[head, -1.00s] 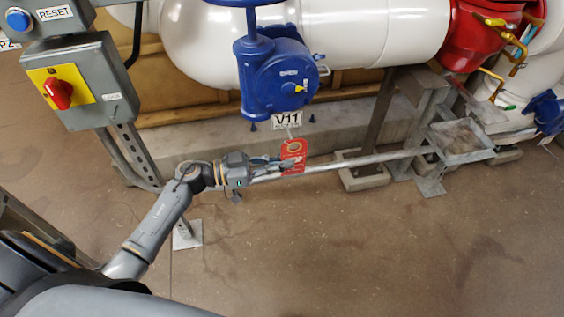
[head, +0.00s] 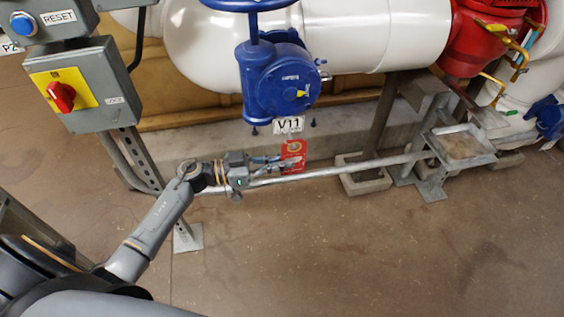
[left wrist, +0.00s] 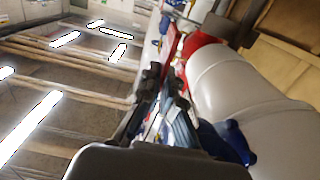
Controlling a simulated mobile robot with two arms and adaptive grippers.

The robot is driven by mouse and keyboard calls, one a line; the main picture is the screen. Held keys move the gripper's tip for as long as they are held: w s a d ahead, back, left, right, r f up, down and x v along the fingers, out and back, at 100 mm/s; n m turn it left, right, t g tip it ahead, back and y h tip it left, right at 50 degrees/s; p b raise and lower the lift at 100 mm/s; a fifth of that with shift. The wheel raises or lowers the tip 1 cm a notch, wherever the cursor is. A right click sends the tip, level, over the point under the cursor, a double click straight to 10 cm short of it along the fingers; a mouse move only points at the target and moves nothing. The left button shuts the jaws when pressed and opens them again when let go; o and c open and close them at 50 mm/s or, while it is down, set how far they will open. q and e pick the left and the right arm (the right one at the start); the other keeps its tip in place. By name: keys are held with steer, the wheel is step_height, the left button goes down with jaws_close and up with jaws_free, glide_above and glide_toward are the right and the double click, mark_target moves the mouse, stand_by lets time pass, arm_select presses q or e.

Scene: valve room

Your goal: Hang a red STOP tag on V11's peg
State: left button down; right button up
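The red STOP tag (head: 293,155) is upright just below the white V11 plate (head: 289,125) in the head view. My left gripper (head: 288,162) reaches in from the left, with its fingers shut on the tag. In the left wrist view the red tag (left wrist: 172,42) shows edge-on beyond the fingertips (left wrist: 167,72). The blue valve body (head: 275,80) stands directly above the plate. The peg is too small to make out, so I cannot tell whether the tag's loop touches it. My right gripper is not in view.
A grey switch box (head: 85,85) with a red knob stands at the left on a metal post. A metal rail (head: 350,163) runs behind my left gripper to a bracket (head: 463,147). White pipe (head: 370,35) crosses above. The floor (head: 380,250) in front is clear.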

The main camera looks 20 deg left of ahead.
arm_select(q)
steer(key=shift+w+a, duration=0.15)
steer(key=shift+w, duration=0.05)
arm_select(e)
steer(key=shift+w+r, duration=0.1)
arm_select(q)
steer(key=shift+w+a, duration=0.3)
steer(key=shift+w, duration=0.15)
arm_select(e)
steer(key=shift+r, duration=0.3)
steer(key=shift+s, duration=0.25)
arm_select(q)
steer(key=shift+w+a+f, duration=0.1)
steer(key=shift+f, duration=0.05)
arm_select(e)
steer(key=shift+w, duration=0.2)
arm_select(q)
steer(key=shift+w+a+f, duration=0.1)
steer(key=shift+w+f, duration=0.1)
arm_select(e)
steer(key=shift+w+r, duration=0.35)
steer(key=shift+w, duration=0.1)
arm_select(q)
steer(key=shift+w+a+f, duration=0.1)
steer(key=shift+f, duration=0.05)
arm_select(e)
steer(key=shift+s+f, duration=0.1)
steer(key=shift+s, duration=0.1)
